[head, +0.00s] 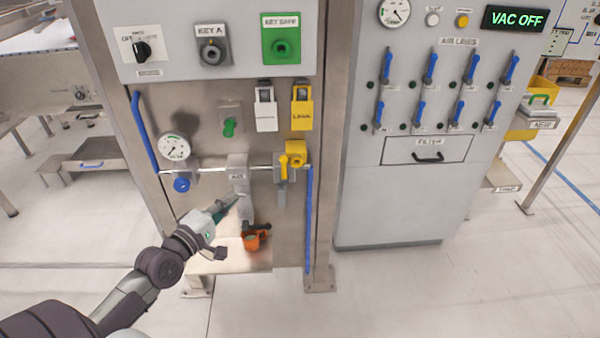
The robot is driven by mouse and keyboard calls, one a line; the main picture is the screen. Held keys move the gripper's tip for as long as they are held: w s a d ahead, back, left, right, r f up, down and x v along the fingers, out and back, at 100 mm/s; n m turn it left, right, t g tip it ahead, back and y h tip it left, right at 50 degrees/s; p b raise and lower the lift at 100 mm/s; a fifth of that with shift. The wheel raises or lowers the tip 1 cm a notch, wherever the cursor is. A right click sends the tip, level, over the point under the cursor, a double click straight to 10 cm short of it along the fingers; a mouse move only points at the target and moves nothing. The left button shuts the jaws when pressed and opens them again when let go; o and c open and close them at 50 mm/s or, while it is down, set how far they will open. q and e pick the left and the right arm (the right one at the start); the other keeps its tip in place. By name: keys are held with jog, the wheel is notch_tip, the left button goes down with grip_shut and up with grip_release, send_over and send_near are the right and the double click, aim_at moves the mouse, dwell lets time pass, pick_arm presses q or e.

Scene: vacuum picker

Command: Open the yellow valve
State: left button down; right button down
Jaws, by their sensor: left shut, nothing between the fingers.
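The yellow valve (297,150) sits on the steel panel, on a thin horizontal pipe, right of a grey block. Its yellow handle (284,168) points downward, across the pipe. A grey piece hangs just below it. My left gripper (234,202) is shut and empty, in front of the panel, below and left of the valve and apart from it. The gripper partly covers the area under the grey block. My right gripper is not in view.
A round gauge (174,147) and a blue knob (181,185) are left on the pipe. An orange piece (252,242) is low on the panel. A blue tube (309,215) runs down the right. A grey cabinet (400,200) stands right.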

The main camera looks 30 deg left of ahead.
aim_at(284, 169)
pick_arm(q)
jog(key=shift+w+d+r, duration=0.15)
jog(key=shift+d+r, duration=0.2)
jog(key=shift+r, duration=0.3)
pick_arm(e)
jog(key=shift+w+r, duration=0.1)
